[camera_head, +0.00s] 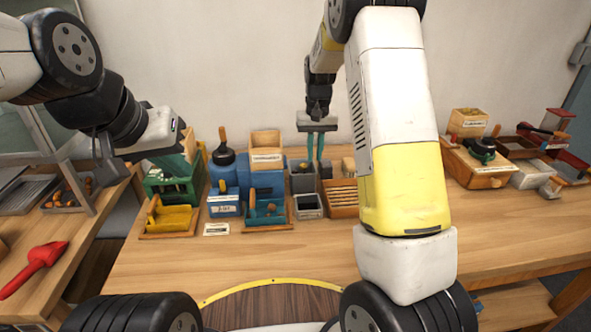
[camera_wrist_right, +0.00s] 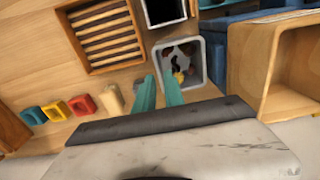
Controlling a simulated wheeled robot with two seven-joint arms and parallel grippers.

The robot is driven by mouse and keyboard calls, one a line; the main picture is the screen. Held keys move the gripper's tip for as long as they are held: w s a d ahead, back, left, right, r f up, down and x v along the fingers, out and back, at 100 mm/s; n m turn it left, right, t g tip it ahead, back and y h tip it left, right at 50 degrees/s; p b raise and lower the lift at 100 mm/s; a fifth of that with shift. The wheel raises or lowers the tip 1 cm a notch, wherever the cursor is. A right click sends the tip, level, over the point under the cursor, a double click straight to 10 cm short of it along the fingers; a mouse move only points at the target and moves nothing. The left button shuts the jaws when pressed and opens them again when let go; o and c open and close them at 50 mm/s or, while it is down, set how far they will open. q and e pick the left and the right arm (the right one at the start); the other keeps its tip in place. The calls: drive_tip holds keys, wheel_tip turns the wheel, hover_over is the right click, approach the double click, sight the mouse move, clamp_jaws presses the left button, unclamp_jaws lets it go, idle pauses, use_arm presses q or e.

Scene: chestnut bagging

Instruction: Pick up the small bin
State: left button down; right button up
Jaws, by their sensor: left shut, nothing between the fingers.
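A small grey bin (camera_head: 302,182) stands on the workbench beside the blue box. In the right wrist view the small bin (camera_wrist_right: 201,64) holds a few dark and yellowish bits. My right gripper (camera_head: 315,158) points down over it. Its two teal fingers (camera_wrist_right: 157,85) are apart, one over the bin's opening and one just outside its near side wall; I cannot tell whether they touch it. My right forearm covers the middle right of the head view.
Blue box (camera_head: 266,182), yellow tray (camera_head: 173,219) and teal tray (camera_head: 267,226) crowd the left. The front bench top is clear. A red scoop (camera_head: 38,262) lies on the left table.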

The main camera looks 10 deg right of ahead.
sight(314, 175)
drive_tip(key=shift+w+f, duration=0.3)
drive_tip(key=shift+f, duration=0.5)
drive_tip(key=f, duration=0.7)
drive_tip(key=shift+s+f, duration=0.2)
drive_tip(key=shift+s, duration=0.05)
clamp_jaws()
drive_tip(key=shift+r, duration=0.15)
idle(0.6)
